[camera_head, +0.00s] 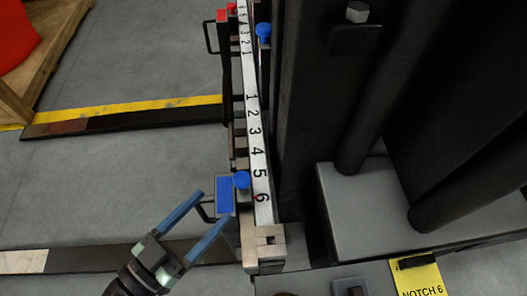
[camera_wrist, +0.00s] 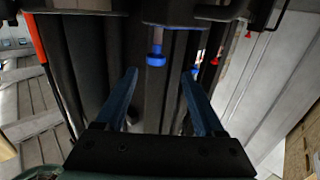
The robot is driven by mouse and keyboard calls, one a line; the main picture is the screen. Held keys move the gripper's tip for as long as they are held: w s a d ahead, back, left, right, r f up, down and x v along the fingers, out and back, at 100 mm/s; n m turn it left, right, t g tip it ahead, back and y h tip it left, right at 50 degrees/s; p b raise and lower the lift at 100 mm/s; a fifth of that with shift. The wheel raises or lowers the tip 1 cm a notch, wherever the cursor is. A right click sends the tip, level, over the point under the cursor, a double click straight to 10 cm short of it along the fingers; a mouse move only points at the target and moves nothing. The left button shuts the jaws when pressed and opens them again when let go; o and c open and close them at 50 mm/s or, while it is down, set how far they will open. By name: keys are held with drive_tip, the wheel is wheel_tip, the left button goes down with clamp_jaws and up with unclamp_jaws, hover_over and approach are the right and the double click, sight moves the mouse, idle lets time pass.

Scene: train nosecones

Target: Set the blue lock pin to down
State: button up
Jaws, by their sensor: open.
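A blue lock pin with a round knob (camera_head: 242,180) sits beside a numbered white scale, near the marks 5 and 6. A blue plate (camera_head: 224,195) with a dark handle is just left of it. My gripper (camera_head: 215,204) is open, its two blue-grey fingers reaching up to the plate and handle, short of the knob. In the wrist view a blue knob (camera_wrist: 155,59) on a metal stem shows beyond and between the open fingers (camera_wrist: 160,76), apparently untouched. Another blue knob (camera_head: 263,30) is at the far end of the scale.
The numbered scale (camera_head: 253,120) runs along a dark upright machine frame (camera_head: 310,110). Red parts (camera_head: 222,15) are at its far end. A yellow "NOTCH 6" tag (camera_head: 418,281) is at lower right. Dark floor beams with a yellow stripe (camera_head: 130,108) cross the left, with open grey floor (camera_head: 110,180) between them.

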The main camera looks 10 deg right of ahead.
sight(244, 190)
drive_tip(key=x, duration=0.4)
drive_tip(key=b+x, duration=0.1)
drive_tip(key=x, duration=0.3)
drive_tip(key=b+x, duration=0.1)
drive_tip(key=x, duration=0.3)
drive_tip(key=shift+s+d+r, duration=0.1)
drive_tip(key=shift+d+r, duration=0.1)
drive_tip(key=shift+d, duration=0.15)
clamp_jaws()
idle(0.9)
